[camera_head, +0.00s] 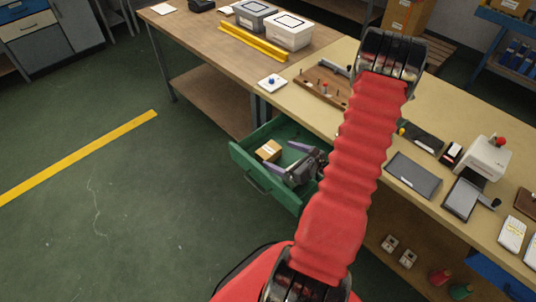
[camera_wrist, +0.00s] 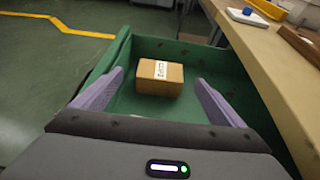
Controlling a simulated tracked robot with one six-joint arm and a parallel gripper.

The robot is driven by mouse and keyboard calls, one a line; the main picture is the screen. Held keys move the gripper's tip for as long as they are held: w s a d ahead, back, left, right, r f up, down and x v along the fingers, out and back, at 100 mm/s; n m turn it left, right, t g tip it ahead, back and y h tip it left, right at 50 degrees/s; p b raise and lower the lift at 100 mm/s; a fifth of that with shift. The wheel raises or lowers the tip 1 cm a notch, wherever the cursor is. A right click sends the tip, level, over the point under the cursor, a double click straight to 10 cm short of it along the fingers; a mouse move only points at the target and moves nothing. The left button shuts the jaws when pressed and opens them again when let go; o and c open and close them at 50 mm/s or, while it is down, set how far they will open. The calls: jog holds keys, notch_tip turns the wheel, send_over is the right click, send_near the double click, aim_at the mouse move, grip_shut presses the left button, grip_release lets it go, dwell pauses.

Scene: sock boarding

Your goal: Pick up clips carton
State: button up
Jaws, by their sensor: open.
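The clips carton (camera_head: 268,151) is a small brown box lying in an open green drawer (camera_head: 243,158) under the workbench. It also shows in the wrist view (camera_wrist: 160,77), with a white label on its top and front. My gripper (camera_head: 290,161) is over the drawer with its purple fingers spread and pointing toward the carton. In the wrist view my gripper (camera_wrist: 149,92) has one finger on each side, with the carton between their lines and a little beyond the tips. Nothing is held. My red arm hides part of the bench and the drawer's right side.
The workbench top (camera_head: 318,120) is above and right of the drawer. A wooden board with pegs (camera_head: 322,84) and a white pad with a blue knob (camera_head: 272,83) lie on it. The drawer's green walls surround the carton. The floor at left is clear.

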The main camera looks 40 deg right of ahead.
aim_at(271, 151)
jog(key=shift+w+f, duration=0.15)
jog(key=shift+w, duration=0.15)
jog(key=shift+x, duration=2.6)
jog(key=shift+d+f, duration=0.1)
jog(key=shift+c, duration=0.4)
jog(key=c, duration=1.2)
jog(key=shift+r, duration=5)
